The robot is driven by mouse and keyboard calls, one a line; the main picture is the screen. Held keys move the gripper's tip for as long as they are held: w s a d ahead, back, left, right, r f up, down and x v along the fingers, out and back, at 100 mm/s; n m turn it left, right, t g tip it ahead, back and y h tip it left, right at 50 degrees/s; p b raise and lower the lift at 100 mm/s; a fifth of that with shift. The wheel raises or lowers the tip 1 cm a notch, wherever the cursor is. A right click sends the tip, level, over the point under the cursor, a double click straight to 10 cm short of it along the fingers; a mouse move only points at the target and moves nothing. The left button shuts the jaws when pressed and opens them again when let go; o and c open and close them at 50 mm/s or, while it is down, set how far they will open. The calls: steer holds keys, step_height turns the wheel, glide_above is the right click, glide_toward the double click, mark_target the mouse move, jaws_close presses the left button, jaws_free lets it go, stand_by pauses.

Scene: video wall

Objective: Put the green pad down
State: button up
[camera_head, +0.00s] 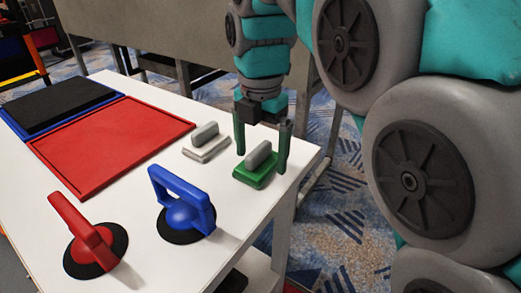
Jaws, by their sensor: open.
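The green pad (245,178) has a grey rounded handle and rests on the white table near its right edge. My gripper (262,158) is above it, with one finger on each side of the handle. The fingers are open and appear apart from the handle. The pad looks flat on the table top, and most of it is visible.
A white pad with a grey handle (206,143) lies just left of the green one. A red tray (110,145) and a blue tray with a black top (60,104) lie farther left. Blue (184,212) and red (93,249) suction-cup handles stand in front on the white table (150,190).

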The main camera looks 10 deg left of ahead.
mark_target(264, 147)
steer(key=shift+f, duration=0.1)
steer(key=shift+r, duration=0.65)
steer(key=r, duration=0.2)
steer(key=r+p, duration=0.1)
steer(key=r, duration=0.2)
steer(key=shift+w+d+r, duration=0.1)
steer(key=shift+d+r, duration=0.05)
steer(key=shift+d, duration=0.05)
steer(key=shift+r+p, duration=0.6)
